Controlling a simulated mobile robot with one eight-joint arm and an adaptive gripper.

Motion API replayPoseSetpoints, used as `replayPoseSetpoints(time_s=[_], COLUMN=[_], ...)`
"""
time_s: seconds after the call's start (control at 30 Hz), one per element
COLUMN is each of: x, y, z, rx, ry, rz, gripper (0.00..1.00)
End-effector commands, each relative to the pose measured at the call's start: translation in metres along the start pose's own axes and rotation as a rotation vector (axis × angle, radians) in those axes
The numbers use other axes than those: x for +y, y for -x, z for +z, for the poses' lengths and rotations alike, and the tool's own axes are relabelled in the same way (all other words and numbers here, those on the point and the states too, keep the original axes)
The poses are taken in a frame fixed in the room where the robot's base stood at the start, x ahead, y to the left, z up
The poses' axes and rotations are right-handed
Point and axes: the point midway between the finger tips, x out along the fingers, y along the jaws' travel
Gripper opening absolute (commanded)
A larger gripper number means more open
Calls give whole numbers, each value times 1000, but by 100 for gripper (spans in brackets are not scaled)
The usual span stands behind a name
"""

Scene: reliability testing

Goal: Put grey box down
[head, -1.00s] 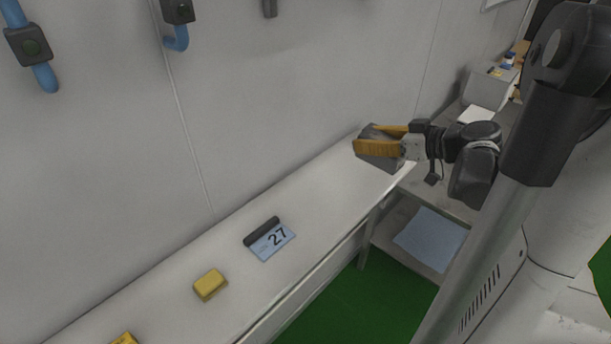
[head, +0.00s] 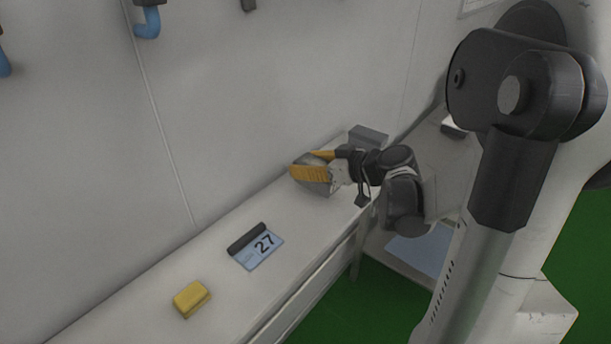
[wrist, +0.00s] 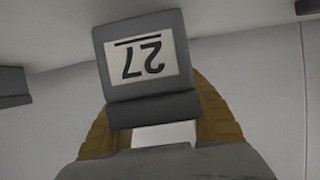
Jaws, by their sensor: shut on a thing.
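My gripper (head: 306,165) has orange fingers and is shut on a grey box (head: 322,188). It holds the box at or just above the far part of the white bench (head: 300,235); I cannot tell if the box touches it. In the wrist view the grey box (wrist: 145,20) sits between the orange fingers, with a white "27" label upside down. The fingers partly hide the box in the head view.
Another grey box (head: 368,137) stands behind my gripper. Bench between gripper and card is clear. A wall runs behind.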

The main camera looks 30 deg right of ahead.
Motion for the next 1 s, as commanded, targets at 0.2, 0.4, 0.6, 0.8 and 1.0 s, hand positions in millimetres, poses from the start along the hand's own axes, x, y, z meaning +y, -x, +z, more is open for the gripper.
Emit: replayPoseSetpoints(time_s=[0.2, 0.4, 0.6, 0.8, 1.0], x=[0, 0, 0, 0, 0], y=[-9, -9, -9, -9, 0], z=[22, 21, 23, 23, 19], rx=[1, 1, 0, 0, 0], ry=[0, 0, 0, 0, 0], rz=[0, 0, 0, -1, 1], gripper=[8, 8, 69, 69, 69])
